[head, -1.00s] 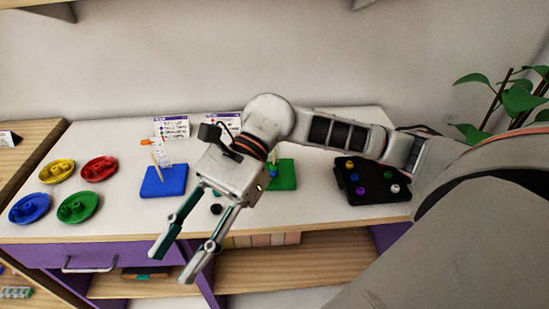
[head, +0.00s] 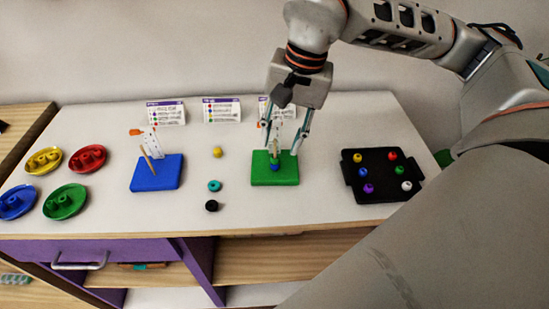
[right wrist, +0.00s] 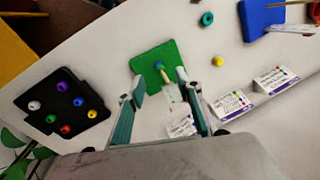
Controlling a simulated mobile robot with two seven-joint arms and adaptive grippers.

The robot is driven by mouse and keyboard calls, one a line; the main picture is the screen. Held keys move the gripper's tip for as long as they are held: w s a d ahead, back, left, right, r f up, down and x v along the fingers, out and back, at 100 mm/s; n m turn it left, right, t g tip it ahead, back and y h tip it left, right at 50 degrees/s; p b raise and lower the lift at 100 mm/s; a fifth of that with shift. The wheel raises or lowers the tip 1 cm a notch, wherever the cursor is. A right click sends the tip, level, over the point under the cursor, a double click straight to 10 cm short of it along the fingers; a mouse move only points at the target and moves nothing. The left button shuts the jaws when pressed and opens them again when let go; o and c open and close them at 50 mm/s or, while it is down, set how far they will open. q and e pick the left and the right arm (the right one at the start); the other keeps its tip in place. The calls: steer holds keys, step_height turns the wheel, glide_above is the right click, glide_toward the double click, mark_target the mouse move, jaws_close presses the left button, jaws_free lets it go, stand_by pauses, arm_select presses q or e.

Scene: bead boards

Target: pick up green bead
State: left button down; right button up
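A small green bead (head: 400,170) sits on the black tray (head: 386,191) at the right, beside the white bead (head: 407,185) and below the red one. It also shows in the right wrist view (right wrist: 50,118), at the left. My right gripper (head: 281,150) is open and empty, with its fingers above the green board (head: 290,180), to the left of the tray. In the right wrist view its fingers (right wrist: 158,92) are spread on either side of the board's near part. My left gripper is not in view.
The green board carries a peg with a blue bead (head: 275,167). A blue board (head: 157,178) with a tilted stick is farther left. Yellow, teal and black beads lie loose between the boards. Several coloured dishes stand at the far left. Cards stand along the back.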

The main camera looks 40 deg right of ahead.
mark_target(276, 156)
steer(key=f, duration=0.3)
steer(key=w+f, duration=0.1)
steer(key=f, duration=0.1)
steer(key=shift+a+f+b, duration=0.15)
steer(key=shift+a+b, duration=0.05)
steer(key=shift+b, duration=0.1)
steer(key=c, duration=0.8)
